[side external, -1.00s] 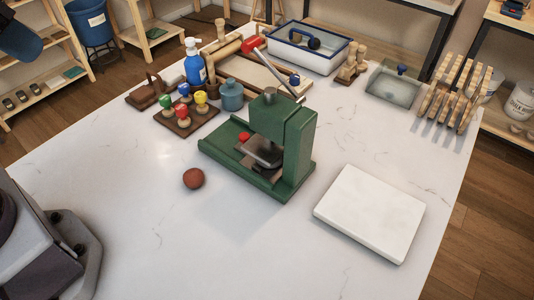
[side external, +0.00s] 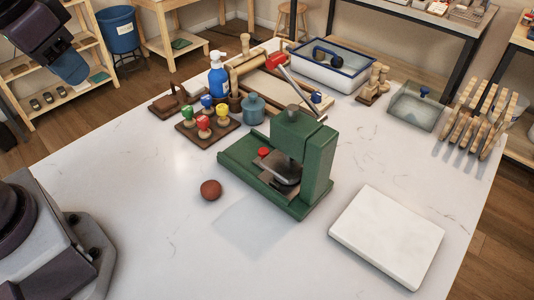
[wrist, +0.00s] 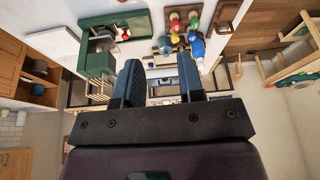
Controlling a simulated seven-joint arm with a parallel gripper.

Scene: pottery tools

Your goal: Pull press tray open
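The green press (side external: 305,150) stands mid-table with its lever raised to the upper left. Its low green base runs out to the left. A dark metal plate (side external: 284,170) sits under the press head, with a red knob (side external: 264,152) beside it; I cannot tell how far the tray is out. The press (wrist: 100,62) and red knob (wrist: 125,34) also show at the wrist view's upper left. My gripper (wrist: 159,64) is open and empty, its two blue fingers apart. In the side view my gripper (side external: 70,67) hangs at the upper left, far from the press.
A brown clay ball (side external: 210,190) lies left of the press. A white slab (side external: 387,236) lies to its right. A stamp board (side external: 186,130), blue jar (side external: 253,110) and spray bottle (side external: 218,82) stand behind left. The front of the table is clear.

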